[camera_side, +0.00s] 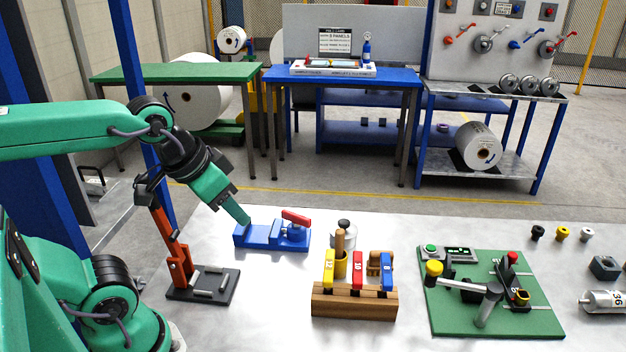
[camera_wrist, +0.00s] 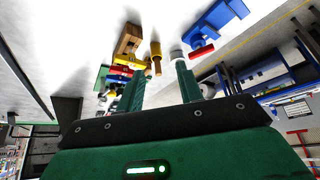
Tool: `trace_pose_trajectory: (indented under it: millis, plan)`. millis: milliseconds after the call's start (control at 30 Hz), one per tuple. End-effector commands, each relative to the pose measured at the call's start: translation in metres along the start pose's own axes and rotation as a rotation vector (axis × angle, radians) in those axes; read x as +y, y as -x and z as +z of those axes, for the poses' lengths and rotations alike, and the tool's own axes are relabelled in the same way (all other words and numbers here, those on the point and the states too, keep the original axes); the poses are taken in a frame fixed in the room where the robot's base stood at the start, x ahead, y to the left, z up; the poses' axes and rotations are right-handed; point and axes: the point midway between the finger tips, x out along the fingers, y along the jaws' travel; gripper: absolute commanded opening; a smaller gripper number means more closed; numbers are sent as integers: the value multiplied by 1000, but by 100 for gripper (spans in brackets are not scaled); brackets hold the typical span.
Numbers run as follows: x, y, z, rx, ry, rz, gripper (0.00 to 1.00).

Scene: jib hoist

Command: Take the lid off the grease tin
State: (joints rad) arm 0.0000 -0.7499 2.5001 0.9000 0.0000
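A round silver-grey tin (camera_side: 348,240), which looks like the grease tin, stands on the bench behind the wooden rack. A lid with a small knob (camera_side: 344,223) appears to be on it. A wooden handle rising from a yellow cup partly hides it. In the wrist view a pale cylinder (camera_wrist: 177,56), probably the same tin, shows by the tip of one finger. My gripper (camera_side: 245,220) is above the blue clamp, left of the tin and apart from it. In the wrist view my gripper (camera_wrist: 158,72) has its two green fingers spread, with nothing held between them.
The blue clamp with a red lever (camera_side: 296,217) is left of the tin. The yellow cup (camera_side: 341,264) and wooden rack (camera_side: 353,306) of coloured tools stand in front. An orange lever stand (camera_side: 180,262) is left; a green board (camera_side: 532,315) is right. Bench between rack and board is clear.

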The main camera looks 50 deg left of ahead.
Motion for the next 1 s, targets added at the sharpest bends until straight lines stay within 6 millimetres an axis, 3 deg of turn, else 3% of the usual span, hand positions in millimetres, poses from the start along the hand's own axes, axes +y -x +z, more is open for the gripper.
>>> trace_pose_trajectory:
  millis: [33,133,567,767,1000]
  plan:
    - [0,0,0,0,0,0,36]
    - [0,0,0,0,0,0,54]
    - [0,0,-5,-6,16,-1,54]
    - [-2,-2,-24,-38,81,-4,54]
    - [-5,-11,-63,-99,222,-17,54]
